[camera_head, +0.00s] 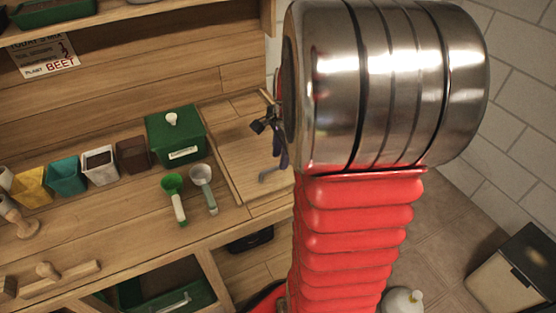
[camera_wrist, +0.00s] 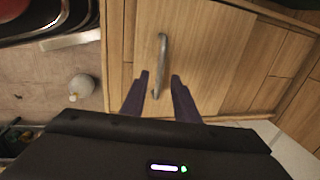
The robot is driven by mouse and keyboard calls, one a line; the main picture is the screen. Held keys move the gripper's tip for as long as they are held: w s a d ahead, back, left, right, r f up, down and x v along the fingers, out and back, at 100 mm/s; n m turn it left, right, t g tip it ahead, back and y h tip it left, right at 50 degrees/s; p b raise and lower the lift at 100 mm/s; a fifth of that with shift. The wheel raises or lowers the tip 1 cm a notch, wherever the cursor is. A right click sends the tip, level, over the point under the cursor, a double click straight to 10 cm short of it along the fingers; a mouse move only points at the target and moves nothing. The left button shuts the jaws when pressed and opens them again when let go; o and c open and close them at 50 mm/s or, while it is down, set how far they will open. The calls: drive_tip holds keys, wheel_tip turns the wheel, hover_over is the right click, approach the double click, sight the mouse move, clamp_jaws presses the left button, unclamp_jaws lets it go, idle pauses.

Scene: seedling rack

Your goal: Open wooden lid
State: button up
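The wooden lid (camera_head: 235,150) is a flat light-wood panel set in the right end of the bench. It lies flat and looks closed. It fills the middle of the wrist view (camera_wrist: 205,55). Its grey metal bar handle (camera_wrist: 163,55) runs up and down in the wrist view; in the head view the handle (camera_head: 272,174) shows beside my gripper. My gripper (camera_wrist: 159,77) is open, with its dark fingers apart on either side of the handle's near end. I cannot tell whether they touch it. In the head view my gripper (camera_head: 280,150) is partly hidden by my arm.
A green box (camera_head: 175,138) with a white knob stands left of the lid. A green scoop (camera_head: 174,198) and a grey scoop (camera_head: 204,188) lie in front of it. Several small pots line the bench. A bin (camera_head: 510,275) and a white round bottle (camera_head: 402,302) stand on the floor.

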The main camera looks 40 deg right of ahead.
drive_tip(key=shift+w+d+f, duration=0.1)
drive_tip(key=shift+w+f, duration=0.05)
drive_tip(key=shift+f, duration=0.6)
drive_tip(key=shift+w+f, duration=0.1)
drive_tip(key=shift+f, duration=0.6)
clamp_jaws()
